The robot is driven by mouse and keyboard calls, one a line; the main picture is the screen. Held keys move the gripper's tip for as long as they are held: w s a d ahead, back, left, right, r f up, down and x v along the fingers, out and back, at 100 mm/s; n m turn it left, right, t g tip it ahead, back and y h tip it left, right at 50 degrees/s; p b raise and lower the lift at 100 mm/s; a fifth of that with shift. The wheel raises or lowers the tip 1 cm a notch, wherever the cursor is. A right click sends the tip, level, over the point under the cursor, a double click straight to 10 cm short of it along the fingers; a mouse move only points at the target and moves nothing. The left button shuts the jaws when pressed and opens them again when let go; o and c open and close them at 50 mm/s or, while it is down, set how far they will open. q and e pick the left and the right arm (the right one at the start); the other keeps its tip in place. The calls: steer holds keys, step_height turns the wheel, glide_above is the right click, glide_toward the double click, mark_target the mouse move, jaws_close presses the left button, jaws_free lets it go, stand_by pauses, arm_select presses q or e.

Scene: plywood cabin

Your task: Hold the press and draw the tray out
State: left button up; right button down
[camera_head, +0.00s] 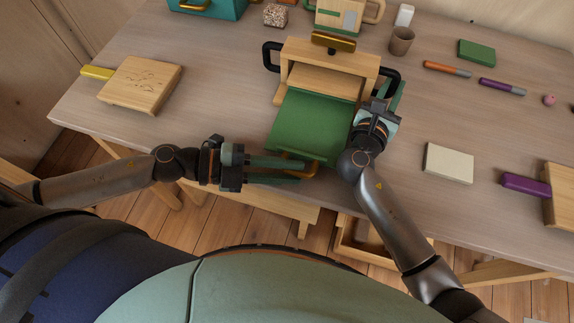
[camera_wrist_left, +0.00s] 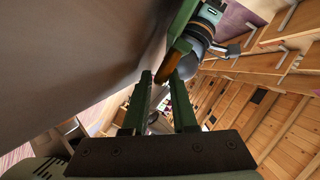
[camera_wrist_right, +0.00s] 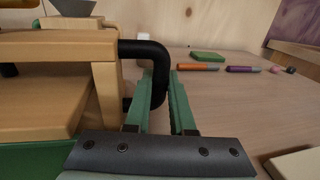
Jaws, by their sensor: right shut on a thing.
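The wooden press (camera_head: 325,56) stands on the table, with a black side handle on each side. The green tray (camera_head: 315,120) extends from its front toward me, with a brass-coloured handle (camera_head: 300,167) at the near edge. My right gripper (camera_head: 390,92) is shut on the right black handle (camera_wrist_right: 152,62). My left gripper (camera_head: 302,170) is at the tray's near edge, its fingers apart beside the brass-coloured handle. In the left wrist view that handle (camera_wrist_left: 180,58) lies just beyond the fingertips, and nothing shows between them. The left fingertips are partly hard to make out in the head view.
A wooden block with a yellow handle (camera_head: 140,84) lies to the left. A pale block (camera_head: 449,163) and a purple-handled wooden block (camera_head: 526,186) lie to the right. A cup (camera_head: 401,41), markers and a green block (camera_head: 477,53) are behind. An open drawer (camera_head: 360,240) is below the table.

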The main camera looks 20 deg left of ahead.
stand_by(0.4)
steer(key=shift+a, duration=0.1)
arm_select(q)
steer(key=shift+v, duration=6)
arm_select(e)
steer(key=c, duration=0.7)
jaws_free()
steer(key=s, duration=0.3)
steer(key=s+a, duration=0.1)
steer(key=s, duration=0.3)
steer(key=shift+s+a, duration=0.15)
steer(key=shift+a, duration=0.05)
arm_select(q)
steer(key=shift+s, duration=0.1)
arm_select(e)
steer(key=shift+s, duration=0.15)
